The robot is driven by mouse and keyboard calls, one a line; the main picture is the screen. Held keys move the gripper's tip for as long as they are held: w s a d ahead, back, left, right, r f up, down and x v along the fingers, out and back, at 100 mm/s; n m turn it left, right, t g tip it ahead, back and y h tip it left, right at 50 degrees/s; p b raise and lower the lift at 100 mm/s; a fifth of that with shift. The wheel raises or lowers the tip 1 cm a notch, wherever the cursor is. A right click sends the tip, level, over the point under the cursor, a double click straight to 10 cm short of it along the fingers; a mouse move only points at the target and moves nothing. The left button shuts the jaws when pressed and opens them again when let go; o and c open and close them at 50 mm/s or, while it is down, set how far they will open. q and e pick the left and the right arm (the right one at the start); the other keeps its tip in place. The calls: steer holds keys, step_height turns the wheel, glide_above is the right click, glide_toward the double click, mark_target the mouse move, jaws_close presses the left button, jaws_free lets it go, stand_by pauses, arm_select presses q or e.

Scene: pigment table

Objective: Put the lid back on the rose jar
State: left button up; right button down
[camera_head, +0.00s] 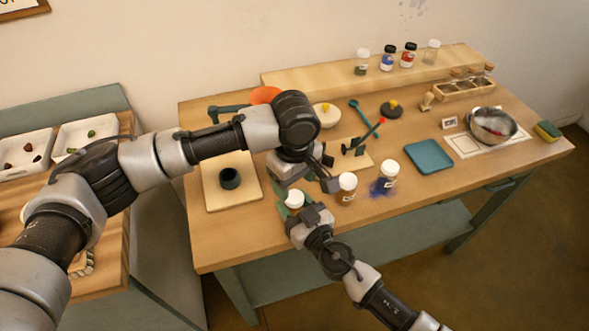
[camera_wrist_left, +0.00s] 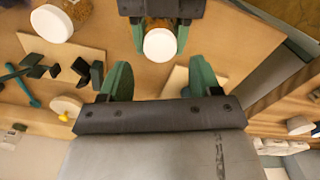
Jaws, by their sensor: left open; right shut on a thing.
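My right gripper (camera_head: 296,207) is shut on a small round piece with a white top (camera_head: 294,199), near the table's front edge. In the left wrist view that white top (camera_wrist_left: 160,45) sits between the right gripper's green fingers (camera_wrist_left: 160,30); I cannot tell if it is a loose lid or a lidded jar. My left gripper (camera_wrist_left: 160,80) is open and empty, close beside it. In the head view it hangs just behind the right gripper. A white-lidded jar with ochre-brown contents (camera_head: 347,190) stands to the right. I cannot pick out a rose-coloured jar.
A white-lidded blue jar (camera_head: 385,181) stands right of the ochre one, with blue powder around it. A dark cup (camera_head: 229,178) is on a pale board (camera_head: 222,200) at left. A teal tray (camera_head: 429,156) and metal bowl (camera_head: 492,124) are at right. Small jars line the rear shelf (camera_head: 330,74).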

mark_target(294, 197)
arm_select(q)
steer(key=shift+f, duration=2.4)
steer(key=c, duration=0.9)
steer(key=m, duration=0.6)
steer(key=shift+m, duration=0.3)
steer(key=o, duration=1)
